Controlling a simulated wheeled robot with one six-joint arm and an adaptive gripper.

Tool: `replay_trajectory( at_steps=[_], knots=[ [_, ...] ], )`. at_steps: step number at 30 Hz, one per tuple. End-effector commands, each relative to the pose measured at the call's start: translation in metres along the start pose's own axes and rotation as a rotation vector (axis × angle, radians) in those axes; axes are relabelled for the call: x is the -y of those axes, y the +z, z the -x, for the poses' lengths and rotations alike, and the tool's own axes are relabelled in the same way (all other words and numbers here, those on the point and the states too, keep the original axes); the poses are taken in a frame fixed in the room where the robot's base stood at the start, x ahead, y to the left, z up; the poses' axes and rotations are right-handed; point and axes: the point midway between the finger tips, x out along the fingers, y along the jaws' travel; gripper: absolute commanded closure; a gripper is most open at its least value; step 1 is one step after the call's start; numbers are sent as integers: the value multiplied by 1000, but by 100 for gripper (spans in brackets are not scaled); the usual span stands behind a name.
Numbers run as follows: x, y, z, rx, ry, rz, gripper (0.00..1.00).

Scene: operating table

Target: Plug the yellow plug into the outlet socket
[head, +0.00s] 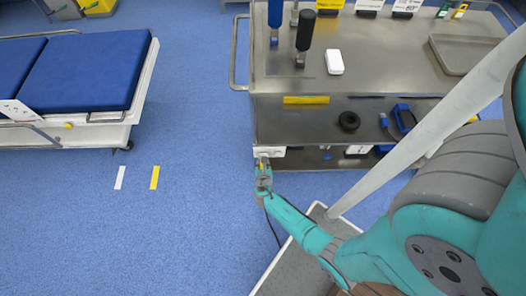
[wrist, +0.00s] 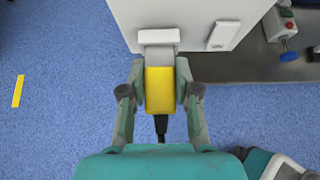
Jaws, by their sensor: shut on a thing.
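The yellow plug (wrist: 159,92) is held between the two fingers of my gripper (wrist: 160,78), with its black cord trailing back toward my wrist. Its front end faces the pale outlet socket (wrist: 158,37) on the edge of a white panel. A grey part lies between the yellow body and the socket; I cannot tell whether the prongs are inside. In the head view, my gripper (head: 263,176) is at the white outlet block (head: 271,151) on the cart's lower left corner. The plug (head: 262,163) shows there only as a small yellow patch.
The metal cart (head: 400,85) has posts, a white box (head: 334,62) and a tray on top. A white switch (wrist: 224,36) is right of the socket. A blue bed (head: 85,72) stands left; floor between is clear.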

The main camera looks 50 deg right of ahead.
Motion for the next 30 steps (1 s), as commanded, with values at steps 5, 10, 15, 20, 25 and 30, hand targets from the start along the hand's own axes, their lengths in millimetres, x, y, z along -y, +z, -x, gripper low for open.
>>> replay_trajectory(
  at_steps=[5, 10, 15, 20, 25, 30],
  knots=[
    [0, 4, -4, 2, -1, -1, 100],
    [-1, 6, -7, 2, 0, -1, 100],
    [-1, 6, -8, 2, 1, -1, 42],
    [0, 6, -7, 2, 0, -1, 40],
    [0, 5, -6, 1, 0, -1, 40],
    [-1, 5, 6, 2, 2, 0, 40]
  ],
)
